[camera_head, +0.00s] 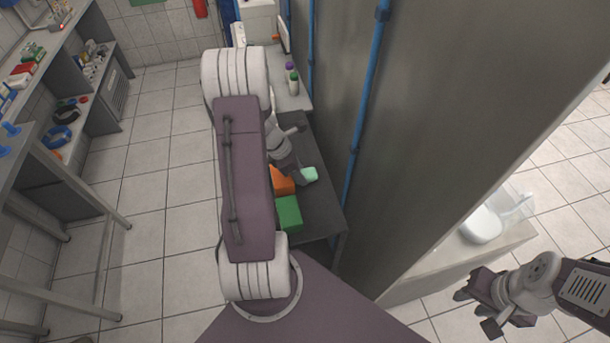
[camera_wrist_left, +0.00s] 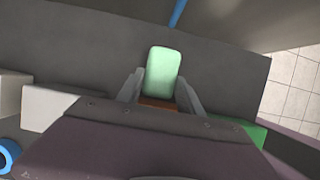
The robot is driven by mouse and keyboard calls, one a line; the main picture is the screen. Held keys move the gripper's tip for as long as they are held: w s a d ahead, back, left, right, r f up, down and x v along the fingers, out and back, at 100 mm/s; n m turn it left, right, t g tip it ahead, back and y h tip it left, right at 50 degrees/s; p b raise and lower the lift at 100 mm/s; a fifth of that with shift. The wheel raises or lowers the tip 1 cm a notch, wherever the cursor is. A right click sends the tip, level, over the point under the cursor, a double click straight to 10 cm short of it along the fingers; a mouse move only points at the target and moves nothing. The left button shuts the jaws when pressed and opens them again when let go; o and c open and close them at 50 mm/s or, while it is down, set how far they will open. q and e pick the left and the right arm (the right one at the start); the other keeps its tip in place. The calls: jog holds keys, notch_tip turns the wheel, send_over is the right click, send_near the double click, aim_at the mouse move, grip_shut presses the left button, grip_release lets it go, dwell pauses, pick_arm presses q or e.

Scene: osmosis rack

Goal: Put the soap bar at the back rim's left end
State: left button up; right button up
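The mint-green soap bar (camera_head: 309,174) is at the tip of my left gripper (camera_head: 301,176), over the dark tabletop (camera_head: 321,205). In the left wrist view the soap bar (camera_wrist_left: 163,70) sticks out forward from between the two fingers of my left gripper (camera_wrist_left: 160,85). The fingers lie against its sides, so the gripper appears shut on it. How high the soap is above the top is hard to tell. My right gripper (camera_head: 477,311) is open and empty at the lower right, away from the table.
An orange block (camera_head: 281,181) and a green block (camera_head: 289,214) stand on the tabletop close to my left gripper. A grey wall with blue pipes (camera_head: 352,150) runs along the table's right side. Bottles (camera_head: 292,80) stand farther back. White blocks (camera_wrist_left: 47,106) show in the wrist view.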

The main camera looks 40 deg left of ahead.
aim_at(306, 172)
pick_arm(q)
grip_shut()
jog(key=shift+r, duration=0.5)
notch_tip(306, 172, up, 3)
jog(key=shift+w+r+p, duration=0.1)
jog(key=shift+p, duration=0.45)
jog(key=w+d+r, duration=0.1)
jog(key=d+r, duration=0.2)
jog(key=d, duration=0.2)
jog(key=w+d+r+p, duration=0.1)
jog(key=d+r, duration=0.2)
jog(key=d, duration=0.3)
jog(key=shift+w+d+r, duration=0.15)
jog(key=shift+d+r, duration=0.1)
jog(key=shift+r, duration=0.15)
